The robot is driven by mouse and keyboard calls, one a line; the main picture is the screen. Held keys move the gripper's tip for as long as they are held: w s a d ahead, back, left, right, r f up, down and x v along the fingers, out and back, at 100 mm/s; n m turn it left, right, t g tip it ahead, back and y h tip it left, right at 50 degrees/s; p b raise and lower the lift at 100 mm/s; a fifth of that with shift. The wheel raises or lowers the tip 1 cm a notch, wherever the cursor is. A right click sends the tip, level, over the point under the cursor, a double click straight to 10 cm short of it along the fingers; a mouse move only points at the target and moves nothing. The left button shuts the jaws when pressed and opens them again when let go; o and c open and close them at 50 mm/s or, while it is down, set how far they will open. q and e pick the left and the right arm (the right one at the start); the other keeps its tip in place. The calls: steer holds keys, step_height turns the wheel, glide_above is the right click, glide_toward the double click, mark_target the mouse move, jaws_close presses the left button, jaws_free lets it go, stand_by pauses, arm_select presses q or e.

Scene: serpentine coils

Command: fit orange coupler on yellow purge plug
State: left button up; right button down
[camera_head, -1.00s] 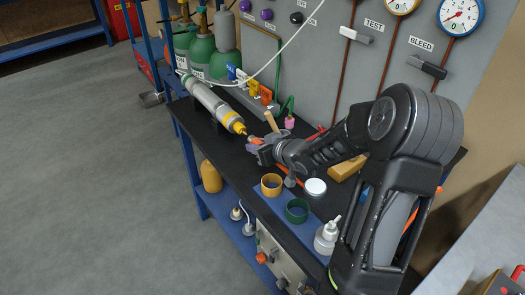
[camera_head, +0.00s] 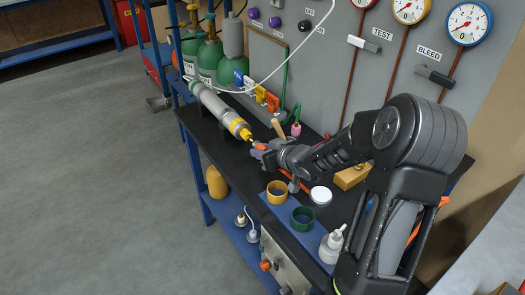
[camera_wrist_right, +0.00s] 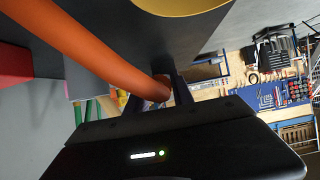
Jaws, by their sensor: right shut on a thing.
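The yellow purge plug (camera_head: 246,135) is at the near end of a long grey cylinder (camera_head: 214,107) lying on the dark bench. My right gripper (camera_head: 261,150) is just beyond the plug's tip, to its lower right, shut on the orange coupler (camera_head: 260,146). The coupler looks very near the plug tip; whether they touch cannot be told. In the right wrist view an orange hose (camera_wrist_right: 90,50) runs from the upper left to the orange end (camera_wrist_right: 157,88) between the fingers (camera_wrist_right: 160,92). My left gripper is not in view.
Green gas bottles (camera_head: 207,58) stand behind. A gauge panel (camera_head: 330,90) rises along the back.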

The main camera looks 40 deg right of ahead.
mark_target(263, 148)
steer(key=shift+w, duration=0.15)
steer(key=shift+w, duration=0.85)
steer(key=shift+w, duration=0.3)
steer(key=c, duration=1)
jaws_free()
steer(key=p+v, duration=0.1)
steer(key=v, duration=0.6)
steer(key=shift+s+r, duration=0.15)
steer(key=shift+s, duration=0.2)
